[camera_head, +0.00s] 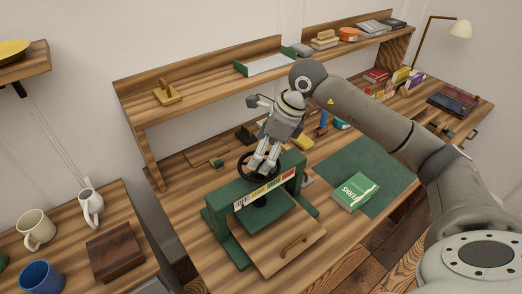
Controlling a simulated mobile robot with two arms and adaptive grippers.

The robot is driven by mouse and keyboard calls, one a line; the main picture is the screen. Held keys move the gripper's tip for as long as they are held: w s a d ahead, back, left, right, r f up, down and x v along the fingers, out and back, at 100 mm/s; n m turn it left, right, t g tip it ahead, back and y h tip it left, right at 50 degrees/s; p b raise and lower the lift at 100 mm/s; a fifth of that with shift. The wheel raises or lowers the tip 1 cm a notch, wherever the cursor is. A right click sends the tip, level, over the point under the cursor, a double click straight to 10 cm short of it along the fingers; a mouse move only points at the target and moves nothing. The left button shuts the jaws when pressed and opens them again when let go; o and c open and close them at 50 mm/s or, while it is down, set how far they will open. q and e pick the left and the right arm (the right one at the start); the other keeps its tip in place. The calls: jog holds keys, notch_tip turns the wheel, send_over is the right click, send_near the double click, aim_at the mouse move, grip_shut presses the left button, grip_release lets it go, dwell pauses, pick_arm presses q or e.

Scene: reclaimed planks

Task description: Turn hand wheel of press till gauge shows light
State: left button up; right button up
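The green press (220,208) stands on the wooden workbench. Its dark round hand wheel (243,168) is on top of the crossbeam. A gauge strip (265,190) with pale, yellow, green and red sections runs along the beam's front; its lettering and reading are too small to make out. My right gripper (262,170) reaches down from above, its two fingers at the hand wheel and hiding part of it. I cannot tell whether the fingers are closed on the wheel. My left gripper is not in view.
A green book (355,191) lies on a green mat (385,165) to the right. A shelf (205,92) runs behind. Mugs (36,230) and a wooden box (115,252) stand on a side table at left.

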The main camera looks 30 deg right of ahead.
jog(key=shift+w+a+f, duration=0.15)
jog(key=shift+a+f, duration=0.05)
jog(key=shift+f, duration=0.45)
jog(key=c, duration=1)
jog(key=m+b, duration=0.2)
jog(key=shift+f+m+t+h, duration=0.1)
jog(key=shift+m+t+h, duration=0.2)
jog(key=shift+m+t, duration=0.1)
jog(key=m+h+b, duration=0.1)
jog(key=m, duration=0.2)
jog(key=shift+a+t+b, duration=0.1)
jog(key=shift+t+b, duration=0.2)
jog(key=shift+b, duration=0.1)
jog(key=shift+m+h+b, duration=0.4)
jog(key=shift+m+b, duration=0.05)
jog(key=shift+m, duration=0.55)
